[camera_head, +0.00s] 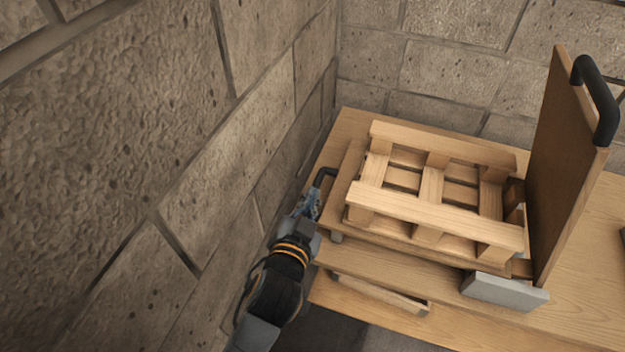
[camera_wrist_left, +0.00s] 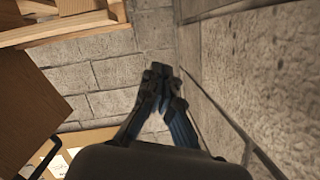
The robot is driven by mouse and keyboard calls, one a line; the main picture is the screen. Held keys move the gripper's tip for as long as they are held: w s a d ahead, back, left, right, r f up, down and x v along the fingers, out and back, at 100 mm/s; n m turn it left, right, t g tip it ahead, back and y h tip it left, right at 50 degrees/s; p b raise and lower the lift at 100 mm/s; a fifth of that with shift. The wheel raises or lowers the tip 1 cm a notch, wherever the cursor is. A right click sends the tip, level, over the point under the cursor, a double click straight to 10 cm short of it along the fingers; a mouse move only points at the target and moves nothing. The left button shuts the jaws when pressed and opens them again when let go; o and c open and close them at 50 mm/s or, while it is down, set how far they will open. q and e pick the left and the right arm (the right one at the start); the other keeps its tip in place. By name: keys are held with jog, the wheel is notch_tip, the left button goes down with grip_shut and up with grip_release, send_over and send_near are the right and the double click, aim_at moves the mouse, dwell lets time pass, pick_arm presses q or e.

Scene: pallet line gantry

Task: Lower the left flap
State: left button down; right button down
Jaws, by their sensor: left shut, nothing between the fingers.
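A wooden board (camera_head: 344,190) with a black handle (camera_head: 325,174) on its left edge lies low and seems flat at the left of the pallet in the head view. I take it for the left flap; most of it is hidden. My left gripper (camera_head: 309,205) is beside this handle, between the board and the stone wall. I cannot tell whether it touches the handle. In the left wrist view the gripper (camera_wrist_left: 160,75) has its fingers together, with nothing between them. My right gripper is not in view.
A slatted wooden pallet (camera_head: 430,212) sits on the wooden table (camera_head: 585,275). A second panel (camera_head: 562,150) with a black handle (camera_head: 598,100) stands raised at the right. A grey block (camera_head: 505,290) is at its foot. A stone wall (camera_head: 190,150) runs close along the left.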

pick_arm(q)
jog(key=w+f+p, duration=0.1)
jog(key=w+f, duration=0.4)
jog(key=w, duration=0.2)
jog(key=shift+w+f+p, duration=0.2)
jog(key=shift+w+p, duration=0.1)
jog(key=shift+w, duration=0.05)
